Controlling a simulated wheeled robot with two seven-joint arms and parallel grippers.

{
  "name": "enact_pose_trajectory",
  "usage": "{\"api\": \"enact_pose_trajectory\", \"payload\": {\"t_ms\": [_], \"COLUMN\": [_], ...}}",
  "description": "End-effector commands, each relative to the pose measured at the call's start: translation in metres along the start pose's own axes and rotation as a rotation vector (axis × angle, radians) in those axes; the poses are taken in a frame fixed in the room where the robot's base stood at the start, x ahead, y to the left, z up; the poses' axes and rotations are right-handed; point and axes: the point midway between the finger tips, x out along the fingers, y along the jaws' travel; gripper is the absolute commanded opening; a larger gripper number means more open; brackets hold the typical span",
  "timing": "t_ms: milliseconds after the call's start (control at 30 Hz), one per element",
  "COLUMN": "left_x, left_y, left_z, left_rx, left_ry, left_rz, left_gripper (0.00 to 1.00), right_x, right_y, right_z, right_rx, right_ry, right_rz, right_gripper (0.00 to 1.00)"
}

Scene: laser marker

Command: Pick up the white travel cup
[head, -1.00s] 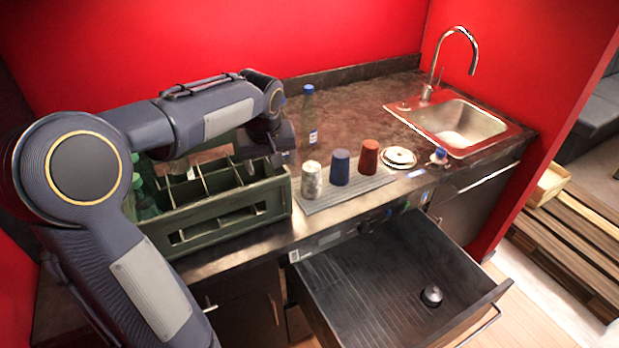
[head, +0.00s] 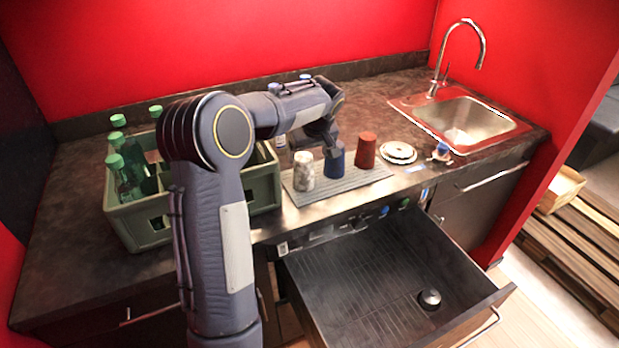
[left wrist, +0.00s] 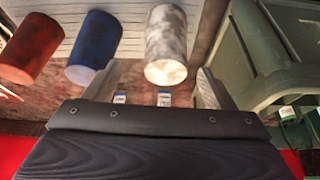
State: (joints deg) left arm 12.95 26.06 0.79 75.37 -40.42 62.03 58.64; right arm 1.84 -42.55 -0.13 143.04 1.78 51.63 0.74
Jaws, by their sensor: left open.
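The white travel cup (head: 303,172), pale with grey mottling, stands upright on the ribbed grey mat (head: 352,184), left of the blue cup (head: 335,163) and the red cup (head: 365,151). My left gripper (head: 318,146) is open and empty, just behind and above the white and blue cups. In the left wrist view, the white cup (left wrist: 166,42) lies between the lines of the two open fingers, beyond their tips. The blue cup (left wrist: 95,45) is beside the left finger there. I cannot tell the exact gap to the white cup. My right gripper is out of view.
A green crate (head: 140,232) with green bottles (head: 122,180) stands left, partly hidden by my arm. White plates (head: 397,152) lie right of the cups, before the sink (head: 465,120). An open drawer (head: 385,270) juts out below.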

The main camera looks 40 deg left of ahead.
Motion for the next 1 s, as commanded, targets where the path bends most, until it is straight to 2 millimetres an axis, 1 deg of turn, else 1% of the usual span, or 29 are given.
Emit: {"api": "enact_pose_trajectory", "payload": {"t_ms": [167,300,433,533,733,767,1000], "left_x": [0.019,0.04,0.057,0.063,0.063,0.063,0.063], "left_y": [-0.003,-0.006,-0.005,-0.005,-0.005,-0.005,-0.005], "left_z": [-0.002,-0.004,-0.003,-0.003,-0.003,-0.003,-0.003], "left_rx": [-0.001,-0.001,0.0,0.0,0.0,0.0,0.0], "left_ry": [-0.002,-0.004,-0.002,-0.001,0.0,0.0,0.0], "left_rz": [-0.003,-0.004,-0.002,-0.001,0.0,0.0,0.0], "left_gripper": [0.77,0.77,0.77,0.77,0.77,0.75,0.43], "right_x": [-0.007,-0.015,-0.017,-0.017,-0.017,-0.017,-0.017], "right_y": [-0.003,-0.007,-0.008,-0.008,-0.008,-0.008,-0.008], "right_z": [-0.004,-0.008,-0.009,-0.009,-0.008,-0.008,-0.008], "right_rx": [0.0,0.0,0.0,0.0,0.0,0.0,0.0], "right_ry": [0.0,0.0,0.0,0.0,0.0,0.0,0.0], "right_rz": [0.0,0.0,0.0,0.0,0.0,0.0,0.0], "right_gripper": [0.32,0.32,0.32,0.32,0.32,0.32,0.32]}}
